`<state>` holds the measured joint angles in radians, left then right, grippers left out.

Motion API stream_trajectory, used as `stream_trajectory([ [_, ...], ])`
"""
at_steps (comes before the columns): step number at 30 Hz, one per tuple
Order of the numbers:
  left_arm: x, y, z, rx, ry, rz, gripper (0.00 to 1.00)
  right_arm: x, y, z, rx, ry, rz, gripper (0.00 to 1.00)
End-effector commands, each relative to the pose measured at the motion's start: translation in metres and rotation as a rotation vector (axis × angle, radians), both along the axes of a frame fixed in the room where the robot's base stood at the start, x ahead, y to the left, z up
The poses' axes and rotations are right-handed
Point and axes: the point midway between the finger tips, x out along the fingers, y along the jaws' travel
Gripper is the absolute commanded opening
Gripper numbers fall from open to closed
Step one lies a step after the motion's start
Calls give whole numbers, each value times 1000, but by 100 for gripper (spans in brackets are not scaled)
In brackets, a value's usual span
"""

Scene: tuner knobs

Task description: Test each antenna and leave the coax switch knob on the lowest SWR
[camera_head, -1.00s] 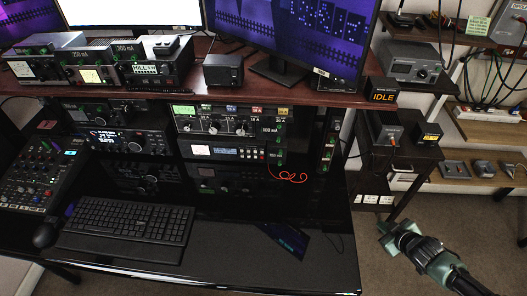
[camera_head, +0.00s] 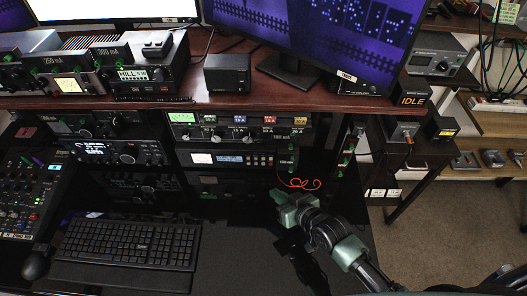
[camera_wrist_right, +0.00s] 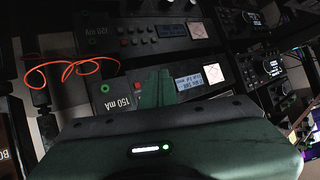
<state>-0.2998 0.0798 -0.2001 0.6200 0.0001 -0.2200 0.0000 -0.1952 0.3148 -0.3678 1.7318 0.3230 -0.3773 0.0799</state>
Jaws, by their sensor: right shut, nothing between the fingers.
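My right gripper (camera_head: 279,196) is shut and empty. In the head view it is over the black desk, in front of the radio rack. In the right wrist view its green fingers (camera_wrist_right: 160,85) are together before a black unit marked 150 mA (camera_wrist_right: 125,100), with a lit display (camera_wrist_right: 188,79). That unit also shows in the head view (camera_head: 248,160), below a unit with several small knobs (camera_head: 240,133). I cannot tell which is the coax switch knob; no SWR value is readable. My left gripper is out of view.
An orange IDLE display (camera_head: 412,100) is at the shelf's right end. A red cable (camera_head: 298,183) curls beside the rack. A keyboard (camera_head: 130,250) and a mixer (camera_head: 32,195) are on the left. A dark side table (camera_head: 410,150) holds small boxes at the right.

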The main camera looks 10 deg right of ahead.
Motion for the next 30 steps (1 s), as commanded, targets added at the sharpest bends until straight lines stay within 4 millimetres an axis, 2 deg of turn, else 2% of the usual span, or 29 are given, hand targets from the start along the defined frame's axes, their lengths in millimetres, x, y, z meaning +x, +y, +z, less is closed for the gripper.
stream_trajectory([
  [4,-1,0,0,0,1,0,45,1,12,5,31,-2,-5,0],
  [17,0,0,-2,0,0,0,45,4,12,4,32,-3,-6,0],
  [23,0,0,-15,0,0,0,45,22,8,2,30,-6,-5,0],
  [30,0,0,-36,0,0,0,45,56,1,1,31,-6,-6,0],
])
